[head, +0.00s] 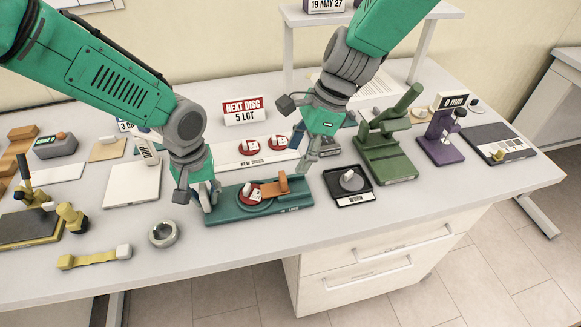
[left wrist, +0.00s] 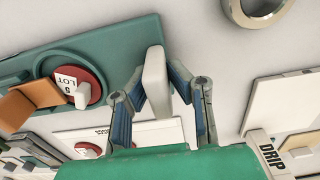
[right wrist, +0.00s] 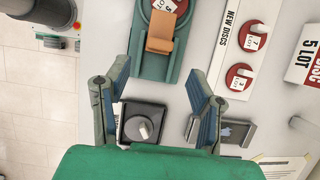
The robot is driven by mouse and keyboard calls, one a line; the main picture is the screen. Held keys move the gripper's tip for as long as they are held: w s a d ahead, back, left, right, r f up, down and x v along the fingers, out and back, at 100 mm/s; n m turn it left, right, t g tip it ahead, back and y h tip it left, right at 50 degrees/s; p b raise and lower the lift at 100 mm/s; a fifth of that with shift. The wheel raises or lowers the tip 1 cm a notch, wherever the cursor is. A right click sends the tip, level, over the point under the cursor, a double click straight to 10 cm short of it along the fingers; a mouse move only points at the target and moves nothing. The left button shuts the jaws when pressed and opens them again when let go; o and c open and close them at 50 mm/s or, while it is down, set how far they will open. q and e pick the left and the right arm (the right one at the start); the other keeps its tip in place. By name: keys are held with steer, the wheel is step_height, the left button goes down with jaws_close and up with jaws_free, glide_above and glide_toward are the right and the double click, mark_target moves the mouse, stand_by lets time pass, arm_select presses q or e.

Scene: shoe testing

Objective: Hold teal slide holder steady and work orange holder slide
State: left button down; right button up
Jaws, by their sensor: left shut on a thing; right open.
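The teal slide holder (head: 225,214) lies flat near the front of the table; it also shows in the left wrist view (left wrist: 118,52). My left gripper (head: 209,194) is shut on the pale upright block (left wrist: 155,82) at the holder's left end. The orange slide (head: 272,187) sits on the right part of the holder, beside a red disc labelled 5 LOT (head: 247,194) in the round seat. The orange slide is near the top of the right wrist view (right wrist: 160,38). My right gripper (head: 312,158) is open and empty, above and to the right of the orange slide.
A black tray with a grey knob (head: 352,183) stands right of the holder, below my right gripper. A NEW DISCS strip (head: 240,163) with red discs lies behind. A green press (head: 388,150) is further right. A grey ring (head: 163,234) lies front left.

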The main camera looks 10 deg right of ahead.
arm_select(q)
steer(key=shift+d, duration=0.25)
arm_select(e)
steer(key=v, duration=0.5)
steer(key=shift+d, duration=0.35)
steer(key=shift+a, duration=0.1)
arm_select(q)
steer(key=c, duration=1.4)
jaws_free()
steer(key=shift+a, duration=0.1)
steer(key=shift+r, duration=0.1)
